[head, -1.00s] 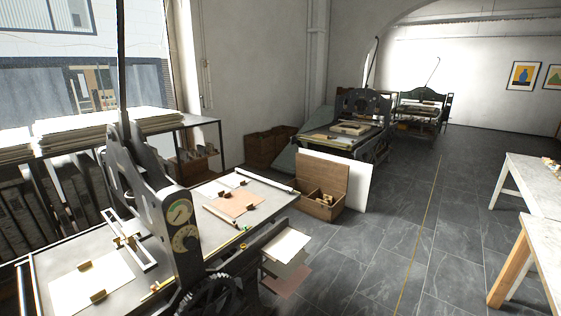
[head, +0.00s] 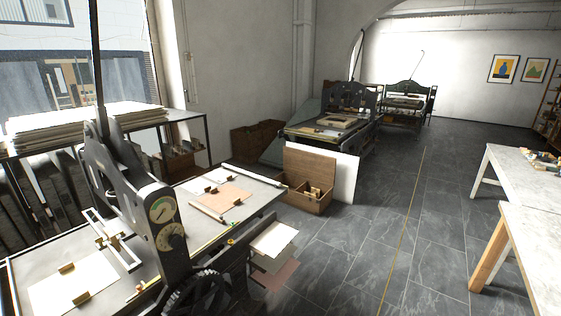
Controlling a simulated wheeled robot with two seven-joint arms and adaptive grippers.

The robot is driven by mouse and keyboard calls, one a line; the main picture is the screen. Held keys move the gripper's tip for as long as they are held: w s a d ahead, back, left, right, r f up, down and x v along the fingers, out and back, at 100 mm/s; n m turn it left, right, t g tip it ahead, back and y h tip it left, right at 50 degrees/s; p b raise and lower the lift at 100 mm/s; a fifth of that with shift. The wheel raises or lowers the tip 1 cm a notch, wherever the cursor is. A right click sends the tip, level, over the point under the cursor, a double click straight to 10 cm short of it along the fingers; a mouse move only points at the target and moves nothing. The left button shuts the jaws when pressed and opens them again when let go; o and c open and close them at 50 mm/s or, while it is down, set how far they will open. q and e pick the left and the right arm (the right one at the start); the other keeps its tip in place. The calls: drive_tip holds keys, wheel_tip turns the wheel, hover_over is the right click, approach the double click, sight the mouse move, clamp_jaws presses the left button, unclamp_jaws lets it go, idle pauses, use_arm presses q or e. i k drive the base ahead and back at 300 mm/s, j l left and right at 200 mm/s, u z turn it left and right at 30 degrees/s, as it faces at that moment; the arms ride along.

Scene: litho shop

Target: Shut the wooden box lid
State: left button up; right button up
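The wooden box (head: 306,202) stands on the floor near the middle of the head view, just beyond the end of the near press table. Its lid (head: 310,169) is open and stands upright at the back. Several small wooden pieces (head: 313,192) lie inside the box. A white board (head: 346,178) stands upright behind the lid and to its right. Neither of my grippers shows in this view.
A litho press with a long table (head: 190,222) fills the left foreground. Two pale tables (head: 525,232) stand at the right. The tiled floor (head: 385,232) between is clear. More presses (head: 345,125) stand behind.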

sight(313, 166)
drive_tip(key=i+l+z, duration=0.7)
drive_tip(key=i, duration=0.2)
drive_tip(key=i+z, duration=0.55)
drive_tip(key=i, duration=3.8)
drive_tip(key=i+l+u, duration=0.1)
drive_tip(key=i+u, duration=0.15)
drive_tip(key=i, duration=0.5)
